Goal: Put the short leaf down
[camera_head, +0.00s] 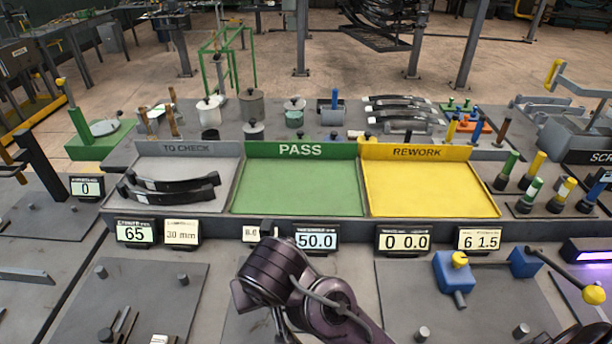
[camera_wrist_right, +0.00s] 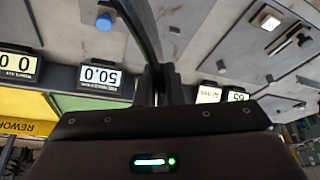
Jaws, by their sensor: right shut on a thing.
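My right gripper (camera_wrist_right: 163,86) is shut on a dark, thin, curved leaf (camera_wrist_right: 140,28) in the right wrist view. The leaf runs up and out of the top of that view, over the grey bench. In the head view my right arm reaches in at the bottom centre, in front of the trays, and the held leaf is not clearly visible there. Dark curved leaves (camera_head: 172,190) lie in the grey TO CHECK tray (camera_head: 222,165). My left gripper is not in view.
The green PASS tray (camera_head: 300,185) and yellow REWORK tray (camera_head: 418,188) are empty. Small displays (camera_head: 317,238) line their front edge; one reads 50.0. A grey plate (camera_head: 130,295) with pegs lies front left. A blue clamp-like fixture (camera_head: 455,272) stands front right.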

